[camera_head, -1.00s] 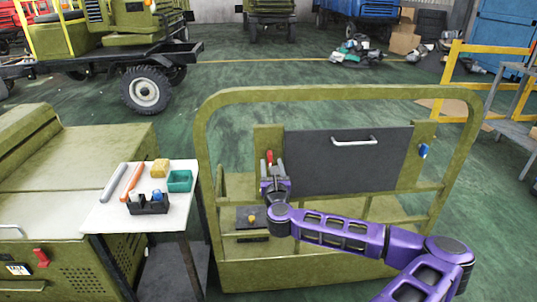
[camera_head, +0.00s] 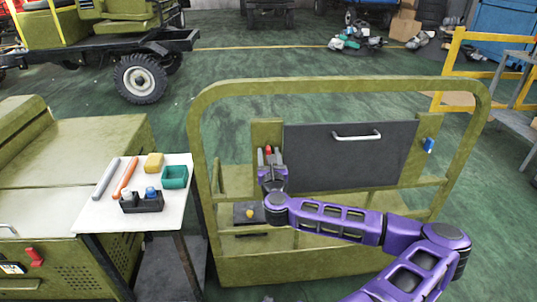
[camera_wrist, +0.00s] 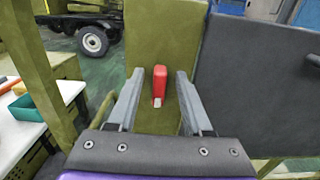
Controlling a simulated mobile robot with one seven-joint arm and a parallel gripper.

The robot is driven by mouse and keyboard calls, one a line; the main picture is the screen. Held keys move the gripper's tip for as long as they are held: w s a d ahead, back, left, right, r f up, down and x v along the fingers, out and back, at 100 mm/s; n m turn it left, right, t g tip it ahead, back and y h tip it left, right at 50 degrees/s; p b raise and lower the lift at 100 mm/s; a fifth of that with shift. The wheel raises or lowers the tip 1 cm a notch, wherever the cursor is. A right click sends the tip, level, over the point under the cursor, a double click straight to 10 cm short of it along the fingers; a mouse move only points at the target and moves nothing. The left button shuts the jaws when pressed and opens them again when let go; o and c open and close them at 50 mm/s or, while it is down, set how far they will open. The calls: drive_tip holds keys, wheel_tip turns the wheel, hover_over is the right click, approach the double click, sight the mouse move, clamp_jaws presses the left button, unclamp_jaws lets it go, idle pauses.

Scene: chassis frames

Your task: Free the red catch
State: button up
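The red catch (camera_wrist: 160,80) is mounted on the olive post (camera_wrist: 150,35) at the left of the dark grey panel (camera_head: 345,157). In the wrist view it stands upright, with a small pale part at its lower end. My gripper (camera_wrist: 162,85) is open, one finger on each side of the catch, with a gap visible on both sides. In the head view my gripper (camera_head: 270,158) is raised in front of the post, and only the top of the red catch (camera_head: 268,149) shows between the fingers.
A blue catch (camera_head: 429,145) sits right of the panel, which has a pale handle (camera_head: 357,136). An olive tubular frame (camera_head: 340,87) surrounds it. A small table (camera_head: 165,215) at left holds a green bin (camera_head: 175,177), a yellow block and other items.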

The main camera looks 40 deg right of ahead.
clamp_jaws()
drive_tip(key=shift+n, duration=0.4)
drive_tip(key=n, duration=0.2)
drive_tip(key=n+p, duration=0.1)
drive_tip(key=shift+w+a+n, duration=0.15)
drive_tip(key=shift+a+n, duration=0.05)
drive_tip(key=shift+n, duration=0.2)
drive_tip(key=n, duration=0.4)
drive_tip(key=shift+w+a+f+p, duration=0.1)
drive_tip(key=shift+a+f+p, duration=0.1)
drive_tip(key=shift+p, duration=0.15)
drive_tip(key=n, duration=0.5)
drive_tip(key=shift+w+a+f+n, duration=0.1)
drive_tip(key=shift+f+n, duration=0.1)
drive_tip(key=shift+n, duration=0.2)
drive_tip(key=shift+f+n+b, duration=0.2)
drive_tip(key=shift+n+b, duration=0.1)
drive_tip(key=shift+n, duration=1.5)
